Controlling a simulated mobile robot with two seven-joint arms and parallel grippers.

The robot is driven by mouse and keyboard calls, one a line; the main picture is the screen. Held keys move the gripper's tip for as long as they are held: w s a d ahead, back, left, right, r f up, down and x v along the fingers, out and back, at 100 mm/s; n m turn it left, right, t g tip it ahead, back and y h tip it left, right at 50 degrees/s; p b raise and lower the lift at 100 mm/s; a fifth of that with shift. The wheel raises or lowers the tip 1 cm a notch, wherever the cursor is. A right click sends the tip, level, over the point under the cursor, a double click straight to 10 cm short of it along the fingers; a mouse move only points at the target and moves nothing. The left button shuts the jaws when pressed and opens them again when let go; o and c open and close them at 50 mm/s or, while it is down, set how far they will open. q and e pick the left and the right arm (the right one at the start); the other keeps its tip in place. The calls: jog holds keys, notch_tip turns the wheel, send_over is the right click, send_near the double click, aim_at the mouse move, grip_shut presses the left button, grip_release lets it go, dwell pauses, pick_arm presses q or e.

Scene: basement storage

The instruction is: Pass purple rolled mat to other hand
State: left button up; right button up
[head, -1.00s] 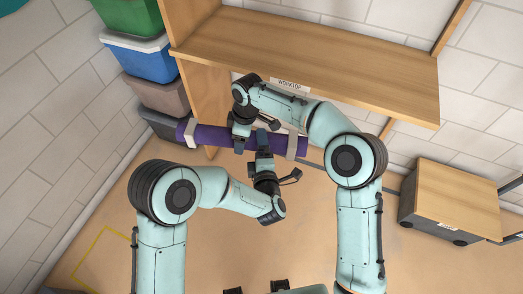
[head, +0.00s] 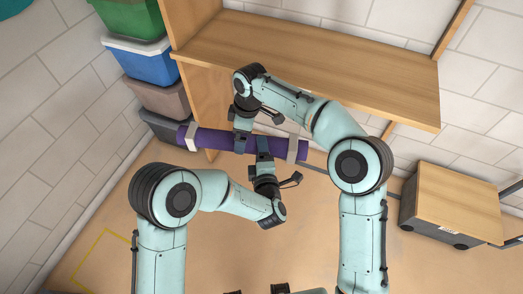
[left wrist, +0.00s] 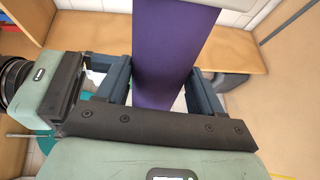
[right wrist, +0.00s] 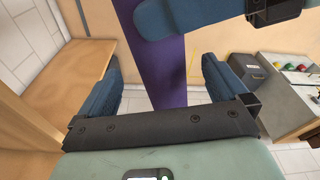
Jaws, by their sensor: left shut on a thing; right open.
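The purple rolled mat (head: 217,139), with a pale band near each end, is held crosswise in front of the shelf. My left gripper (head: 264,147) is shut on it right of its middle. In the left wrist view the mat (left wrist: 168,60) runs between the left gripper's fingers (left wrist: 160,85). My right gripper (head: 242,143) reaches down from above, just left of the left gripper. In the right wrist view its open fingers (right wrist: 162,82) stand on both sides of the mat (right wrist: 165,75), with gaps. A finger of the left gripper crosses the mat at the top there.
A wooden worktop (head: 320,65) lies behind the arms. Stacked bins, green (head: 130,15), blue (head: 142,62) and others, stand at the left, behind the mat's left end. A low wooden-topped cabinet (head: 455,205) stands at the right. The floor between is mostly clear.

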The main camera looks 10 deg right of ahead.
jog(key=r, duration=0.5)
jog(key=d+r, duration=0.1)
jog(key=r, duration=0.1)
jog(key=shift+s+r, duration=0.15)
jog(key=shift+s, duration=0.05)
jog(key=shift+d+r, duration=0.15)
jog(key=w+d+f+m+t+y, duration=0.2)
jog(key=d+f+m, duration=0.3)
jog(key=d+m, duration=0.25)
jog(key=w+d+f+m+t+y, duration=0.1)
jog(key=w+d+f+m, duration=0.2)
jog(key=d+f+m, duration=0.45)
jog(key=s+d+f+m, duration=0.2)
jog(key=s+d+f, duration=0.35)
jog(key=f, duration=0.35)
jog(key=s+a+f+m+g+h, duration=0.1)
jog(key=s+a+f, duration=0.1)
jog(key=s+f, duration=0.55)
jog(key=s+a+f+m+g+h, duration=0.15)
jog(key=s+f, duration=0.35)
jog(key=f, duration=0.5)
jog(key=s+a+f+g+y, duration=0.1)
jog(key=s+a, duration=0.3)
jog(key=s, duration=0.6)
jog(key=s+a+f+g, duration=0.1)
jog(key=s+a+f, duration=0.2)
jog(key=s, duration=0.7)
jog(key=shift+s+a+f+n+y, duration=0.2)
jog(key=shift+a+n+y, duration=0.2)
jog(key=shift+a, duration=0.55)
